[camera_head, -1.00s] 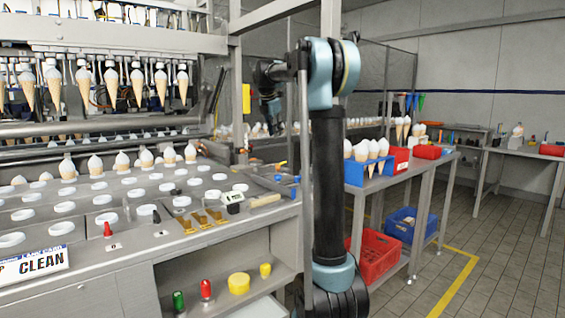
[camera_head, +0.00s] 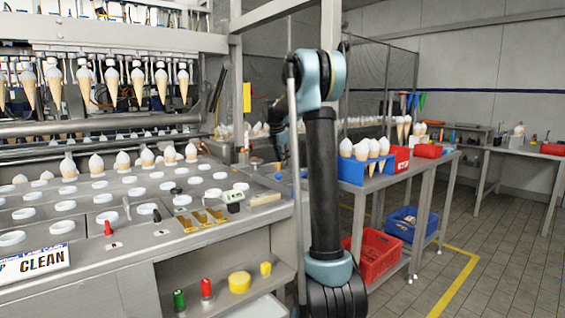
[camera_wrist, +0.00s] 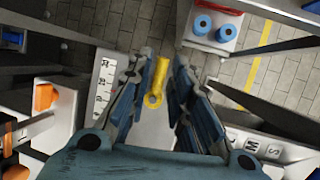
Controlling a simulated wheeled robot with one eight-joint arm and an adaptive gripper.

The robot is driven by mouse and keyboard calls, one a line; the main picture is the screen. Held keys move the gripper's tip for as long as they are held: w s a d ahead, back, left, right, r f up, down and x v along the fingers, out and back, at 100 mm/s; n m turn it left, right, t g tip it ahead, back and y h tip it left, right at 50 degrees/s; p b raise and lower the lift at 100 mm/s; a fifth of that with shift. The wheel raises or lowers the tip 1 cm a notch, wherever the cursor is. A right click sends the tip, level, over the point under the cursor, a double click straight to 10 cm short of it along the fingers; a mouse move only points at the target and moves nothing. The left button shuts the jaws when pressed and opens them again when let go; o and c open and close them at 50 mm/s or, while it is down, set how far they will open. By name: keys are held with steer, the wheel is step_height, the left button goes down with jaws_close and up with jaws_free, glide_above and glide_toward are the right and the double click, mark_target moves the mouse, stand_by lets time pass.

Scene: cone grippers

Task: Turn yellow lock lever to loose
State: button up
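The yellow lock lever (camera_wrist: 155,83) shows in the wrist view as a short bar with a ring end. It lies between the two blue-and-dark fingers of my gripper (camera_wrist: 166,66). The fingers are apart, with a gap on the right side of the lever. The left finger is close to the lever; I cannot tell whether it touches. In the head view my gripper is mostly hidden behind my arm, near the right end of the machine counter, and I cannot pick out the yellow lever there.
A white block with blue knobs (camera_wrist: 212,28) is ahead in the wrist view. In the head view, a blue bin with cones (camera_head: 352,170) stands right of my arm, beside the machine counter (camera_head: 215,238).

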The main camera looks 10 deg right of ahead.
steer(key=shift+w+d+f, duration=0.15)
steer(key=shift+f, duration=0.35)
jaws_close()
